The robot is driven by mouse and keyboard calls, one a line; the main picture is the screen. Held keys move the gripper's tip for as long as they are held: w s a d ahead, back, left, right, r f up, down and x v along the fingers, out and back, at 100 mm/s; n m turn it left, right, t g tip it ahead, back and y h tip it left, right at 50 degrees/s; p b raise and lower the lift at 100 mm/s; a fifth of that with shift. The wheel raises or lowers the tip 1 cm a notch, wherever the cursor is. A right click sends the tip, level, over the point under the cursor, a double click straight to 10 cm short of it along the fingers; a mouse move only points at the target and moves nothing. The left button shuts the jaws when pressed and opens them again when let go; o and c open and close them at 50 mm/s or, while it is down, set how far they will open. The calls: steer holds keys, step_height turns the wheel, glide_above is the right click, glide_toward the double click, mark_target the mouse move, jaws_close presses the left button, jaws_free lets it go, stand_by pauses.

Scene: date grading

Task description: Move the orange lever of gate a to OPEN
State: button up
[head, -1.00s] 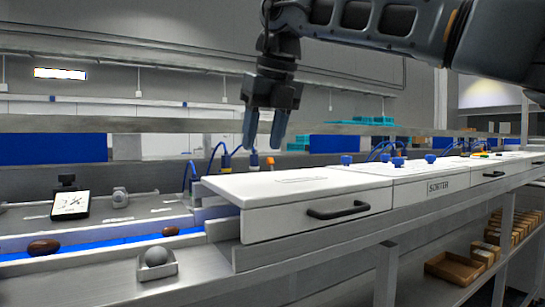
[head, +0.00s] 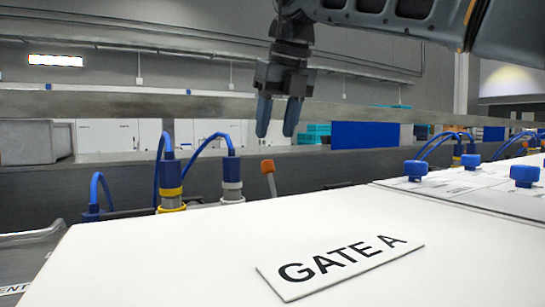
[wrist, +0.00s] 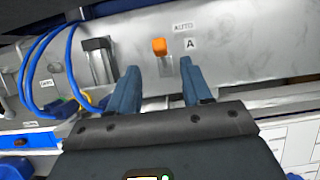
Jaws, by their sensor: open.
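The orange lever of gate A (head: 268,167) stands behind the white cover with the GATE A label (head: 340,265) in the head view. In the wrist view the lever's orange knob (wrist: 159,47) shows beyond and between my fingertips, by a plate marked A (wrist: 191,43) and a label reading AUTO (wrist: 183,26). No OPEN label is readable. My gripper (head: 279,117) is open, pointing down, empty and apart from the lever; in the wrist view its two blue-grey fingers (wrist: 160,72) are spread.
Blue cables with yellow and white connectors (head: 171,185) rise left of the lever. Blue knobs (head: 416,170) stand on the white covers at right. A grey bin (head: 30,142) sits at far left. The white cover's top is clear apart from the label.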

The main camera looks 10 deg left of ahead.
mark_target(269, 160)
steer(key=shift+p+x, duration=0.55)
steer(key=shift+x, duration=3.3)
steer(key=shift+s, duration=0.1)
steer(key=shift+c, duration=0.5)
jaws_close()
